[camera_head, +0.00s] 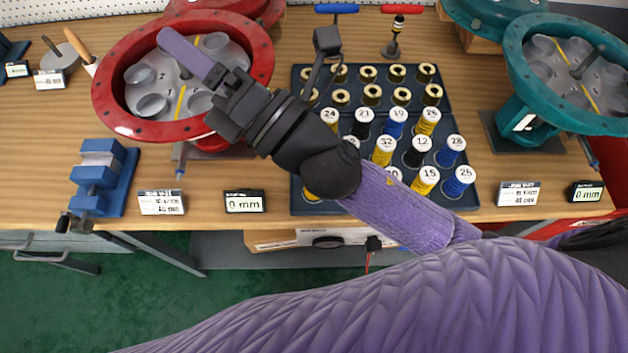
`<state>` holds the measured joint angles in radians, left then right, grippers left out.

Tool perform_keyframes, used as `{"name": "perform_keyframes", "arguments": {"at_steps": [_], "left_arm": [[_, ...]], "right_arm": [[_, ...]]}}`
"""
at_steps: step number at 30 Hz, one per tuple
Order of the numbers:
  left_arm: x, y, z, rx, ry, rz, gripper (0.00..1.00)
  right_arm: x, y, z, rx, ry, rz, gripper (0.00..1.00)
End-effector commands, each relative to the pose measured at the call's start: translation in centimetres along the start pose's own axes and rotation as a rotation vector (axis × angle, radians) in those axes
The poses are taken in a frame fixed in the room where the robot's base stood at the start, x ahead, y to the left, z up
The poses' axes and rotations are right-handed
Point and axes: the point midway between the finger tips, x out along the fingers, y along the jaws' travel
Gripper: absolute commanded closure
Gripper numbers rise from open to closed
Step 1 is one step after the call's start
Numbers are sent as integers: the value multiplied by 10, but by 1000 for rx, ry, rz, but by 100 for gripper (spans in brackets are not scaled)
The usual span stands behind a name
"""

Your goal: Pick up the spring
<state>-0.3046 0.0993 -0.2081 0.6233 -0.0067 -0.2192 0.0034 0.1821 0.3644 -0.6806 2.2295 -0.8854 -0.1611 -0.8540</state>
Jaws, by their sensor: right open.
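Several springs stand upright in a dark tray (477,185), with white numbered caps. They include a yellow spring 24 (331,123), a black spring 21 (361,128), a blue spring 19 (396,128), a yellow spring 32 (384,156), a black spring 12 (415,157), a blue spring 28 (450,156), a yellow spring 15 (424,185) and a blue spring 25 (458,186). My right gripper (180,45) is open and empty, above the red housing, left of the tray. My right forearm hides the tray's lower left and some springs. My left gripper is out of view.
The red round housing (106,100) stands open at the left, a teal one (515,62) at the right. A blue vise (105,178) sits at the front left. Brass-coloured rings (402,95) fill the tray's back rows. Small displays (244,202) line the front edge.

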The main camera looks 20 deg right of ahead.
Motion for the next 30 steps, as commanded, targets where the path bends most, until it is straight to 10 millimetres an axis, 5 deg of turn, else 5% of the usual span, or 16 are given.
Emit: {"name": "perform_keyframes", "arguments": {"at_steps": [1,3,5,6,9,12,13,17,30], "left_arm": [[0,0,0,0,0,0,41],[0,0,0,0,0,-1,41],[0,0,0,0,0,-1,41],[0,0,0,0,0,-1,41],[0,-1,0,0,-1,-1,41],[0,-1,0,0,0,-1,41],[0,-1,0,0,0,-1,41],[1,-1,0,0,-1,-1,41],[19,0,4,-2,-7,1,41]], "right_arm": [[7,27,-34,-307,199,212,7],[-14,38,-97,-816,535,570,7],[-51,8,-132,-1213,845,879,7],[-78,-25,-138,-1434,1063,1073,7],[-129,-104,-96,-1744,1596,1456,7],[-152,-142,-42,-1791,1975,1654,7],[-156,-147,-30,1719,-1977,-1625,7],[-165,-159,-7,1564,-1975,-1565,7],[-204,-226,-50,1566,-1975,-1571,7]]}}
